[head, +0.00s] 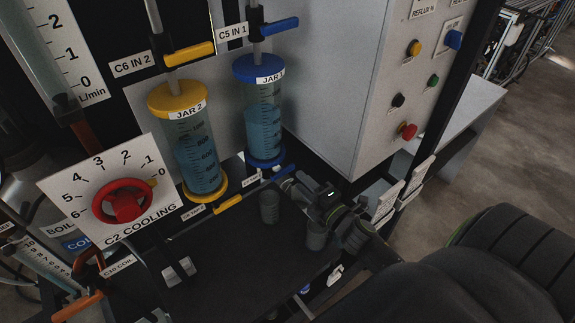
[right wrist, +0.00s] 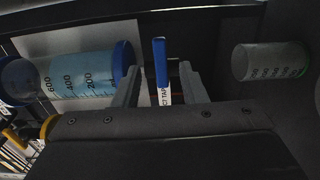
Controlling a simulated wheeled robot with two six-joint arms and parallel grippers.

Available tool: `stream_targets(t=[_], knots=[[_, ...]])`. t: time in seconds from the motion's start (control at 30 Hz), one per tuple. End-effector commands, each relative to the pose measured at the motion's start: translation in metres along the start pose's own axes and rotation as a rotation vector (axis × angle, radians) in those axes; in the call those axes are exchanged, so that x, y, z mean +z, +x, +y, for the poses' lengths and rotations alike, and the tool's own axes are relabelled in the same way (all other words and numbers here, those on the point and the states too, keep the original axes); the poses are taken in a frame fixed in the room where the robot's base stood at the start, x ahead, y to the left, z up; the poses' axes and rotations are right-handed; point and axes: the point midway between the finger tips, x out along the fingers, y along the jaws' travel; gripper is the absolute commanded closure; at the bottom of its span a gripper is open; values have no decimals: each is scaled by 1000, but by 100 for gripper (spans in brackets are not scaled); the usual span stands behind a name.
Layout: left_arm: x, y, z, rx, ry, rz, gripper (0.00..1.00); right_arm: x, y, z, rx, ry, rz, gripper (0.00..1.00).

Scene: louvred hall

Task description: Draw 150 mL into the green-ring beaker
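Jar 1 (head: 264,112), with blue rings and bluish liquid, stands at the panel; its scale shows in the right wrist view (right wrist: 75,77). Below it is a tap with a blue lever (head: 270,174). My right gripper (head: 284,182) is at this lever. In the right wrist view its two grey fingers (right wrist: 158,88) stand apart, with the blue lever (right wrist: 160,63) between them and gaps showing. My left gripper is not in view.
Jar 2 (head: 194,145), with yellow rings, stands left of jar 1, with a yellow tap lever (head: 228,204) below. A red cooling knob (head: 122,202) is at left. The dark shelf (head: 225,255) has bare room in front.

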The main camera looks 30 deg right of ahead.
Motion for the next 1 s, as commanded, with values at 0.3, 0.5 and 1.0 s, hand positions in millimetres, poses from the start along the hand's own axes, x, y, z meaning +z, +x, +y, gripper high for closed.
stream_targets(t=[0.3, 0.5, 1.0], knots=[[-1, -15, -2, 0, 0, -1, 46, 0, 45, 2, 0, 2, -1, 62], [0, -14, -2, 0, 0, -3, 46, 0, 50, 0, -1, 2, -1, 62], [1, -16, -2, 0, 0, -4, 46, 0, 68, 0, 0, 2, -1, 62]])
